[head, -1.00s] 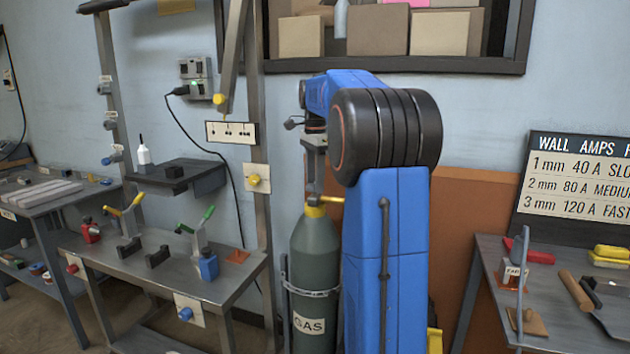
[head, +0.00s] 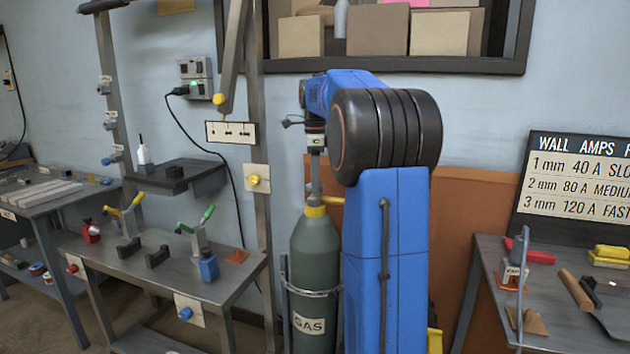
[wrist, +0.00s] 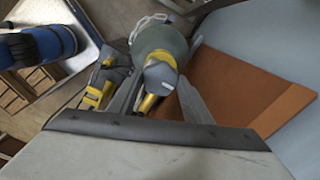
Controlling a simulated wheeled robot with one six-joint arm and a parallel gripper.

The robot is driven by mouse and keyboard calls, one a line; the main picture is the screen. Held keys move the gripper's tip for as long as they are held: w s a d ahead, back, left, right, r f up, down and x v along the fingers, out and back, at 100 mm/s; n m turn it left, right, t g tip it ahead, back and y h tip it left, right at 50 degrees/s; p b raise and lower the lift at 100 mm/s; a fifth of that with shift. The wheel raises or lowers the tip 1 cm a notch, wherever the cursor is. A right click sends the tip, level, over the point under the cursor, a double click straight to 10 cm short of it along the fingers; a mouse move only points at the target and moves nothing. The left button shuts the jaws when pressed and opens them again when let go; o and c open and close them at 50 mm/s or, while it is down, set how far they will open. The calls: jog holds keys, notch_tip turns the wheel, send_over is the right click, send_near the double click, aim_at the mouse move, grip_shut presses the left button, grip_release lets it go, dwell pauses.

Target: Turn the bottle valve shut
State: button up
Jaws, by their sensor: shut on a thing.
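The dark green gas bottle (head: 314,262) stands upright in the head view, with a label reading GAS. Its yellow valve collar (head: 315,211) is at the neck, and a yellow outlet points right. My gripper (head: 315,192) comes straight down over the bottle and is shut on the valve. In the wrist view, the bottle's shoulder (wrist: 160,38) and the grey and yellow valve (wrist: 160,76) show between my two gripper fingers (wrist: 160,104). The fingers and the gripper body hide part of the valve.
A chain holds the bottle at mid-height. A metal bench (head: 160,272) with clamps stands to the left, beside an upright post (head: 262,130). A side table (head: 490,255) with tools stands to the right. An orange panel (head: 475,215) is behind my arm.

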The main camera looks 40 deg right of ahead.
jog(key=o, duration=1)
jog(key=shift+o, duration=0.2)
jog(key=shift+r, duration=0.1)
notch_tip(320, 180, up, 17)
jog(key=shift+r, duration=0.15)
jog(key=shift+a, duration=0.1)
